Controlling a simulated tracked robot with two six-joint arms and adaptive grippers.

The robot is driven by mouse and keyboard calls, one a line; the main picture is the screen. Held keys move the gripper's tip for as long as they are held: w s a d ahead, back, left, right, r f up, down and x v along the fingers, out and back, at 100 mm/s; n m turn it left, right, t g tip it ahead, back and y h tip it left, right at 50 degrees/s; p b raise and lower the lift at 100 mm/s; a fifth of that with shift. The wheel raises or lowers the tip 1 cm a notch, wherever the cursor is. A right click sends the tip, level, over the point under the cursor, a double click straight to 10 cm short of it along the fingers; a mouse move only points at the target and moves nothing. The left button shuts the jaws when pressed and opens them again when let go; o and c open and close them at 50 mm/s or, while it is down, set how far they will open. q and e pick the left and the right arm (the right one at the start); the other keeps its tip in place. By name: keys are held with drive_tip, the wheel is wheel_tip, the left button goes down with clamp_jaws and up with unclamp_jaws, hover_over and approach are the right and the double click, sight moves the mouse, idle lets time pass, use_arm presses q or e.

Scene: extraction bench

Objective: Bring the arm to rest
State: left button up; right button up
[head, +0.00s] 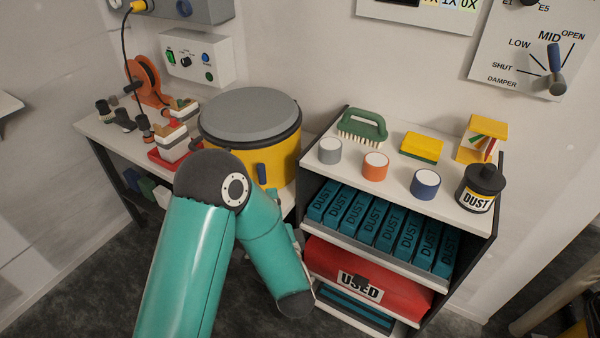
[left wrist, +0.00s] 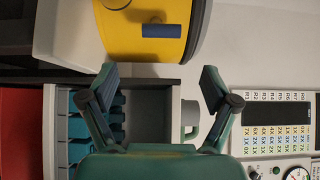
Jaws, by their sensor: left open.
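My left arm (head: 185,265), teal with a dark elbow, rises from the bottom of the head view and bends down to the right, in front of the bench and shelf. Its gripper is mostly hidden behind the forearm there. In the left wrist view my left gripper (left wrist: 158,82) is open, its two fingers wide apart with nothing between the tips. The yellow drum (left wrist: 120,32) with its blue latch (left wrist: 165,31) lies beyond the fingertips in that view. My right gripper is in neither view.
The grey-lidded yellow drum (head: 278,160) stands on the bench behind my arm. The shelf unit (head: 460,215) to its right holds a green brush (head: 362,127), several coloured pots, a dust bottle (head: 480,188), teal dust boxes (head: 385,225) and a red used bin (head: 400,290). Dark floor lies left.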

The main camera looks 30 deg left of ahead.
use_arm(q)
drive_tip(key=s+d+f+n+g+h+p, duration=0.1)
drive_tip(key=s+d+f+g+h+p, duration=0.1)
drive_tip(key=f+h+p, duration=0.3)
drive_tip(key=s+d+f+n+g+h+p, duration=0.2)
drive_tip(key=s+f+g+h, duration=0.1)
drive_tip(key=f, duration=0.5)
drive_tip(key=s+d+f+n+g+h, duration=0.3)
drive_tip(key=s+d, duration=0.3)
drive_tip(key=s, duration=0.2)
drive_tip(key=s+d+f+n+g+h, duration=0.3)
drive_tip(key=s+d+n+g+h, duration=0.1)
drive_tip(key=s+d+n+g, duration=0.1)
drive_tip(key=s+d+n, duration=0.1)
drive_tip(key=s+d, duration=0.1)
drive_tip(key=shift+s+f+h+p, duration=0.15)
drive_tip(key=shift+s+h+p, duration=0.15)
drive_tip(key=shift+s+p, duration=0.05)
